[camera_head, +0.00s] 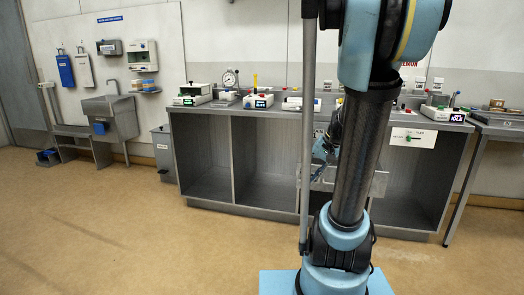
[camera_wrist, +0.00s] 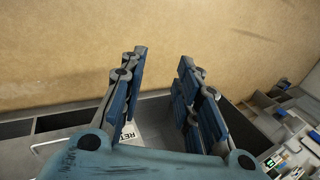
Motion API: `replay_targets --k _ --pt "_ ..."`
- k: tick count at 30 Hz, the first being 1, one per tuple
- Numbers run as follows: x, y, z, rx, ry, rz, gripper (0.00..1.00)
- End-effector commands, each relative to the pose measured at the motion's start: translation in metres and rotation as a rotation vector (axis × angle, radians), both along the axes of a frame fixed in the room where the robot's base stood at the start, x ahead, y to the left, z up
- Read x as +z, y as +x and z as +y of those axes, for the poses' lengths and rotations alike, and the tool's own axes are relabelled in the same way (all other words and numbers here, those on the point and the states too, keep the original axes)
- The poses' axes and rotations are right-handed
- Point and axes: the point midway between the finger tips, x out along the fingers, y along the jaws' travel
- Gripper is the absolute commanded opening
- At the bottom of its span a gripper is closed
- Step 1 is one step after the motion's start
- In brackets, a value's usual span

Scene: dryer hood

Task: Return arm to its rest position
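My arm rises in the middle of the head view and hides part of the bench behind it. My gripper (camera_wrist: 162,58) shows in the wrist view with its two blue-padded fingers spread well apart. Nothing is between the fingers. In the head view the gripper (camera_head: 323,148) is small and partly hidden behind my arm, in front of the bench. In the wrist view a grey container with a white label (camera_wrist: 128,133) lies beyond the fingers, partly covered by the gripper; only "RET" is readable.
A long grey bench (camera_head: 270,165) with open bays carries several small instruments. A sink (camera_head: 112,115) and a grey bin (camera_head: 163,155) stand left of it. A side table (camera_head: 497,125) stands at the right. The tan floor (camera_head: 120,235) at the front left is clear.

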Motion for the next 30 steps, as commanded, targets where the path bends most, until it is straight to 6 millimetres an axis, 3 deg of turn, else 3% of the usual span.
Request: replay_targets --k 13,30 --pt "-0.014 -0.073 0.010 0.106 -0.176 -0.016 0.30" --pt "-0.048 -0.149 -0.002 0.245 -0.399 -0.059 0.30"
